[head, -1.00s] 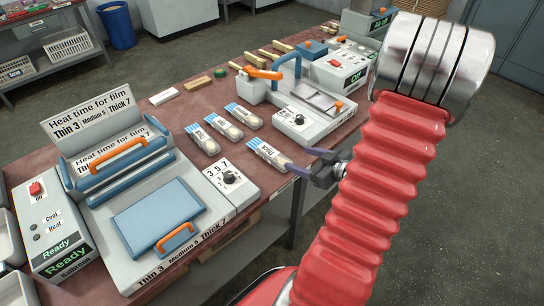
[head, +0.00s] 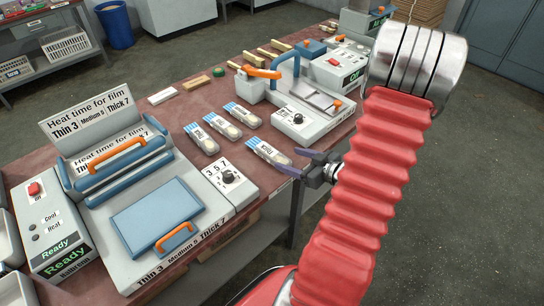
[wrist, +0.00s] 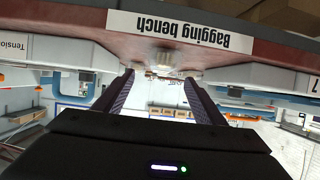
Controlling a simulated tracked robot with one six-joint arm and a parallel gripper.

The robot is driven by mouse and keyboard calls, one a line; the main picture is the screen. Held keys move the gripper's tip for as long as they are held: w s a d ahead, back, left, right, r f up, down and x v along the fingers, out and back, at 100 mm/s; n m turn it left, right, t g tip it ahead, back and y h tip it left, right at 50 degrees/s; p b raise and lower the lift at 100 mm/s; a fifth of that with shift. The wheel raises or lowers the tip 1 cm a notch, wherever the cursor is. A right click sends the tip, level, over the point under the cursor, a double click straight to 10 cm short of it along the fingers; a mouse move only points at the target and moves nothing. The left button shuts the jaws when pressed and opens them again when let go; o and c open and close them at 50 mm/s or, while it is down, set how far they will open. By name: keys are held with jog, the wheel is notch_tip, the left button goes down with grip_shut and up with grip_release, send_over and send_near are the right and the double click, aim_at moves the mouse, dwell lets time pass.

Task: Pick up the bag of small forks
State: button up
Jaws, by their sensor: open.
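Several clear bags with blue-striped labels lie flat on the red bench (head: 262,200). The nearest bag (head: 268,152) lies close to the bench's front edge, its near end towards my gripper. Three more bags (head: 201,138) (head: 222,126) (head: 243,115) lie in a row behind it. The labels are too small to read, so I cannot tell which bag holds small forks. My gripper (head: 288,161) is open and empty at the near end of the front bag. In the wrist view, my fingers (wrist: 159,77) are apart, with a pale, unclear shape (wrist: 166,60) beyond them.
A heat sealer with a blue pad (head: 157,214) and a dial box (head: 229,180) stand left of the front bag. A second machine with a dial (head: 298,120) stands behind it. A "Bagging bench" sign (wrist: 180,30) is on the bench edge. Floor to the right is clear.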

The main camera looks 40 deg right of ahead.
aim_at(275, 154)
jog(key=shift+x, duration=2.1)
jog(key=shift+x, duration=2.6)
jog(key=shift+w+a+r, duration=0.1)
jog(key=shift+a+r, duration=0.05)
jog(key=shift+c, duration=0.4)
jog(key=c, duration=1)
